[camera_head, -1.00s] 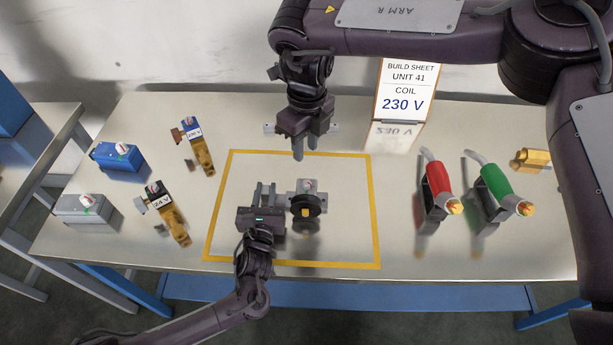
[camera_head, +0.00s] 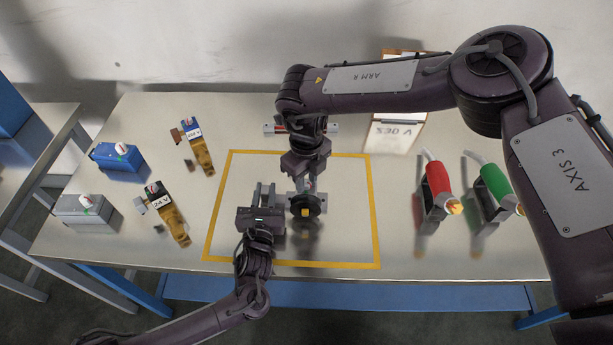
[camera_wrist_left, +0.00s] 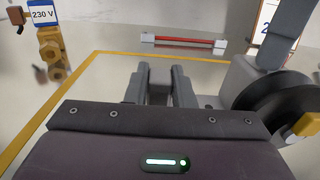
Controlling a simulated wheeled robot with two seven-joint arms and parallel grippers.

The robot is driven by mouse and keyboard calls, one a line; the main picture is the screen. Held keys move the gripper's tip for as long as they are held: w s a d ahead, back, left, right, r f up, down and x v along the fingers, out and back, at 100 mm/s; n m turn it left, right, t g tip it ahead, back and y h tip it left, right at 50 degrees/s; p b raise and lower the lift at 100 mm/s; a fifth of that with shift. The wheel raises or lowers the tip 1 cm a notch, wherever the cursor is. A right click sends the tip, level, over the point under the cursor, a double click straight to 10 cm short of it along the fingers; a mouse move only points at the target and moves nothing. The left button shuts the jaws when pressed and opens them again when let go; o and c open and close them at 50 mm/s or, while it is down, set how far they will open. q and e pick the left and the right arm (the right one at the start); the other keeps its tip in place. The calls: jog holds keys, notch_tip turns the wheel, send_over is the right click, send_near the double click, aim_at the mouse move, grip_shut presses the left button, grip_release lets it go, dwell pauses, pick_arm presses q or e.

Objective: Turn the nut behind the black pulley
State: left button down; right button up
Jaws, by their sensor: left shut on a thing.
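The black pulley (camera_head: 306,205), with a yellow piece at its front, is on a grey unit inside the yellow outline; it also shows in the left wrist view (camera_wrist_left: 272,98). My left gripper (camera_head: 265,190) is beside the pulley on its left, shut on a grey block (camera_wrist_left: 160,76) of the unit. My right gripper (camera_head: 308,176) reaches down from behind, right at the back of the pulley. One grey finger (camera_wrist_left: 284,35) of it shows in the left wrist view above the pulley. I cannot make out the nut itself; the right gripper and pulley cover that spot.
Two brass valves labelled 230 V (camera_head: 197,147) and 24 V (camera_head: 167,212) lie at left, near a blue box (camera_head: 118,158) and a grey box (camera_head: 85,208). Red (camera_head: 438,180) and green (camera_head: 497,185) tools stand at right. A red-and-white bar (camera_wrist_left: 183,42) lies behind.

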grip_shut()
jog(key=shift+m, duration=0.4)
jog(key=m, duration=0.5)
jog(key=shift+m, duration=0.3)
jog(key=m, duration=0.5)
jog(key=shift+m, duration=0.4)
jog(key=shift+w+d, duration=0.1)
grip_release()
